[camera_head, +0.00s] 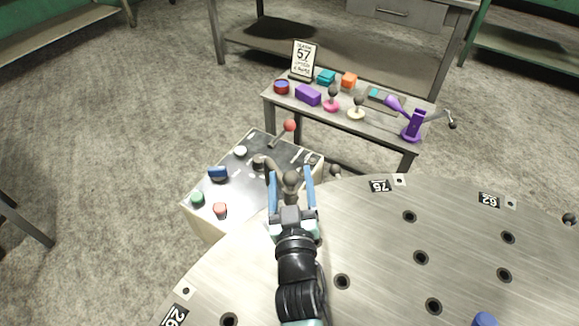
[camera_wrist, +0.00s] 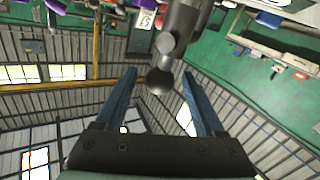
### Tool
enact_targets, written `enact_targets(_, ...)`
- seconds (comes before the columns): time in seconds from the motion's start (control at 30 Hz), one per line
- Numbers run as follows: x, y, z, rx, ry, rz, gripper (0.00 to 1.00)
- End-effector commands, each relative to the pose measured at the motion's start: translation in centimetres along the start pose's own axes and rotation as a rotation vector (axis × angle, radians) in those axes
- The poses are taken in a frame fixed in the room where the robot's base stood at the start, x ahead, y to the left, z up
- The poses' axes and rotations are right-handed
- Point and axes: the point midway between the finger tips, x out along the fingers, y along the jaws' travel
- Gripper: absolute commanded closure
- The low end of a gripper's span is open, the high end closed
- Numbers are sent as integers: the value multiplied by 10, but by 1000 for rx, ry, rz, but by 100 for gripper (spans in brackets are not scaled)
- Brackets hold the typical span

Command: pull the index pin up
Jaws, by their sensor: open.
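A dark round knob (camera_head: 291,180), which looks like the head of the index pin, is between the two blue fingers of my gripper (camera_head: 290,173) at the near edge of the control box. In the wrist view, the knob (camera_wrist: 160,81) sits on the end of a grey rod (camera_wrist: 180,30), between the fingertips of my gripper (camera_wrist: 159,72). The gripper is open, with a gap visible on each side of the knob. The base of the pin is hidden behind my gripper and wrist.
A large round metal plate (camera_head: 380,240) with holes and number labels fills the lower right. A control box (camera_head: 240,180) with buttons and a red-knobbed lever (camera_head: 289,126) stands behind. Another dark knob (camera_head: 335,170) is close to the right. A bench (camera_head: 385,120) holds small coloured items.

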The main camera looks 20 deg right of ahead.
Motion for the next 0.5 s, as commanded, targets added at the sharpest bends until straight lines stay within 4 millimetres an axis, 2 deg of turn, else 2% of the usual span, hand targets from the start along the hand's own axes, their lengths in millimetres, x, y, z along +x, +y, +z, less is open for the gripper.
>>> enact_targets(0.03, 9, 0, -3, 0, 1, 0, 29)
enact_targets(0.2, 28, 0, -2, 0, 2, 0, 29)
enact_targets(0.5, 38, 0, -1, 0, 0, 0, 29)
